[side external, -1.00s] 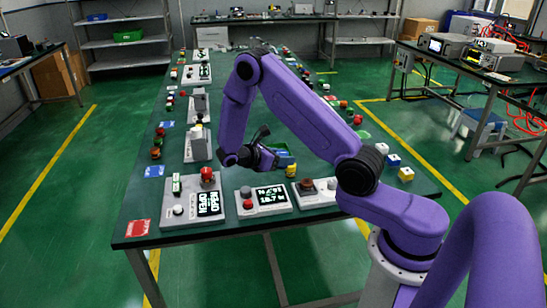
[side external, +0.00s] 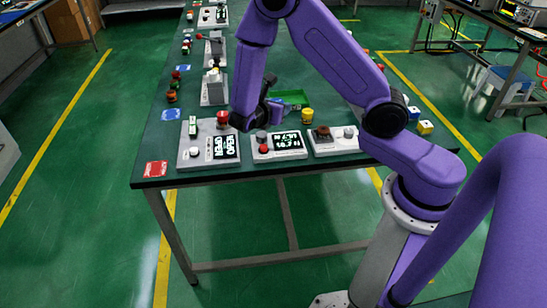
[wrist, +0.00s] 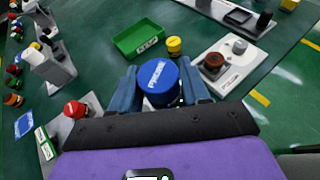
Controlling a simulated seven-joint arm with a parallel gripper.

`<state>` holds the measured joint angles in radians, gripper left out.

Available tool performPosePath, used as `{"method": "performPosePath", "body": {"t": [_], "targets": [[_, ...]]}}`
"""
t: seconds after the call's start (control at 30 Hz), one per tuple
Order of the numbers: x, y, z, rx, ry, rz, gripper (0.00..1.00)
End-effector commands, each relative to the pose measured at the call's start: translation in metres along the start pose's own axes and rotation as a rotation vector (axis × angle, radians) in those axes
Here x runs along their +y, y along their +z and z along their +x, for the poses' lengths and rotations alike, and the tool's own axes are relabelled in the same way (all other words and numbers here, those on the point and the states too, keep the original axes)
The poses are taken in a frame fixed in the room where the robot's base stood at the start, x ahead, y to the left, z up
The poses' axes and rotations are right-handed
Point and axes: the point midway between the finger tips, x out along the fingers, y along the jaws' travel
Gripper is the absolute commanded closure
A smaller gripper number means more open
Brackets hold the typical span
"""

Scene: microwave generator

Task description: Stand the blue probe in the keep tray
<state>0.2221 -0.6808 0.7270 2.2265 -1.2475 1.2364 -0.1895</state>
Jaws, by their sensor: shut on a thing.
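The blue probe (wrist: 159,82) has a round blue top with white lettering and sits between the two fingers of my gripper (wrist: 160,88) in the wrist view. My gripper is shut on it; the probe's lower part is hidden. In the side view my gripper (side external: 277,108) is low over the table, just left of and in front of a green tray. The green tray (wrist: 124,45) is shallow and looks empty, with a small label on its near wall. It lies ahead of the probe in the wrist view and also shows in the side view (side external: 296,95).
A yellow cylinder (wrist: 174,45) stands right beside the tray. Panels with knobs and displays line the table's front edge, including one with a red button (side external: 222,117). A grey block stand (side external: 214,86) is to the left. Green table surface is open around the tray.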

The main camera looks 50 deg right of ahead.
Motion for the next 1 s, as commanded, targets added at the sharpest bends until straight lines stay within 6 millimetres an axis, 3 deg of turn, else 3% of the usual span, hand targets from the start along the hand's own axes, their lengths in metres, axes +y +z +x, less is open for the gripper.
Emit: {"method": "performPosePath", "body": {"t": [0.4, 0.63, 0.73, 0.83, 1.0], "targets": [[0.01, -0.013, -0.063, 0.003, 0.345, -0.144, 0.95], [0.009, -0.017, -0.078, 0.004, 0.423, -0.177, 0.95], [0.012, -0.015, -0.071, 0.004, 0.424, -0.176, 0.95], [0.019, -0.008, -0.049, 0.003, 0.405, -0.166, 0.95], [0.03, 0.012, 0.019, -0.001, 0.353, -0.142, 0.95]]}}
